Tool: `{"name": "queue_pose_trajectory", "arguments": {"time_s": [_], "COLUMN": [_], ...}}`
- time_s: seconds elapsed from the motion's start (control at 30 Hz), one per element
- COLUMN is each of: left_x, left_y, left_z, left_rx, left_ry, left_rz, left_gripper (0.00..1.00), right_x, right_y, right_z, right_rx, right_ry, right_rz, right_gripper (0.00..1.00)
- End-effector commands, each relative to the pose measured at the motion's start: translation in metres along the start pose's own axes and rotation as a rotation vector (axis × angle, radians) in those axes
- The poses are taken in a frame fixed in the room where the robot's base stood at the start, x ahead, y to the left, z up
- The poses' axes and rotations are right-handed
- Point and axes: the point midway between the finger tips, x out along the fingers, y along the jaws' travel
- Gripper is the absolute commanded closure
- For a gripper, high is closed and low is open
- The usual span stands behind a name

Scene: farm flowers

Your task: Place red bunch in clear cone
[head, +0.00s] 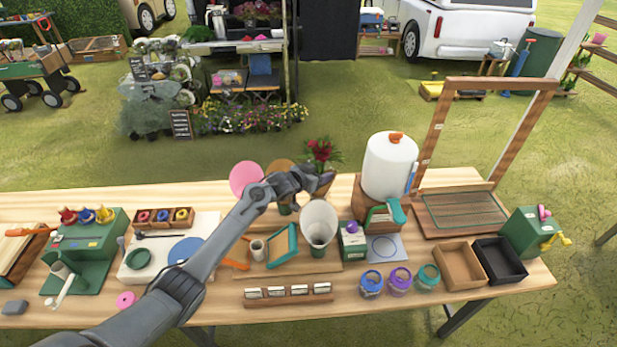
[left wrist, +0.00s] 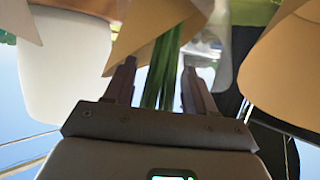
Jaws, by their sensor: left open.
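The red bunch (head: 322,151), red blooms with green leaves, stands upright behind my left gripper (head: 318,182) in the head view. The fingers hide its lower part there. In the left wrist view, green stems (left wrist: 163,72) run between the two spread fingers of my left gripper (left wrist: 157,78). The fingers are open around the stems; contact cannot be made out. The clear cone (head: 319,218), a pale translucent funnel on a green base, stands on the table just in front of the gripper, its wide mouth up. My right gripper is not in view.
A white tank (head: 389,165) with an orange cap stands right of the bunch. A pink disc (head: 246,179) and a brown disc (head: 280,173) stand to the left. A green-framed board (head: 282,246) lies left of the cone. Tan paper (left wrist: 285,60) is close beside the fingers.

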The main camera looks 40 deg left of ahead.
Motion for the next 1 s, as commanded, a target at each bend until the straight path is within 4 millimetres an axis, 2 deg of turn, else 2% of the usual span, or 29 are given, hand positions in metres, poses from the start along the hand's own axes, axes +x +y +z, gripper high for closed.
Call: {"name": "queue_pose_trajectory", "arguments": {"time_s": [0.17,0.5,0.7,0.9,1.0], "left_x": [-0.018,-0.075,-0.103,-0.116,-0.12], "left_y": [-0.001,-0.001,0.0,0.001,0.012], "left_z": [0.001,0.001,0.001,0.002,0.016], "left_rx": [0.001,0.001,0.001,0.002,0.016], "left_ry": [-0.001,-0.002,-0.001,-0.004,-0.03], "left_rz": [0.0,0.0,0.0,-0.001,-0.006], "left_gripper": [0.45,0.45,0.45,0.45,0.45], "right_x": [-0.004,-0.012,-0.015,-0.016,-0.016], "right_y": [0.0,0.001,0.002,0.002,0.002], "right_z": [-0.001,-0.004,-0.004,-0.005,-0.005], "right_rx": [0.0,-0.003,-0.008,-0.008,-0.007], "right_ry": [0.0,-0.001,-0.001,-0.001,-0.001], "right_rz": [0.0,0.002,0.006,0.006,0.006], "right_gripper": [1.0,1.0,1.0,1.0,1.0]}}
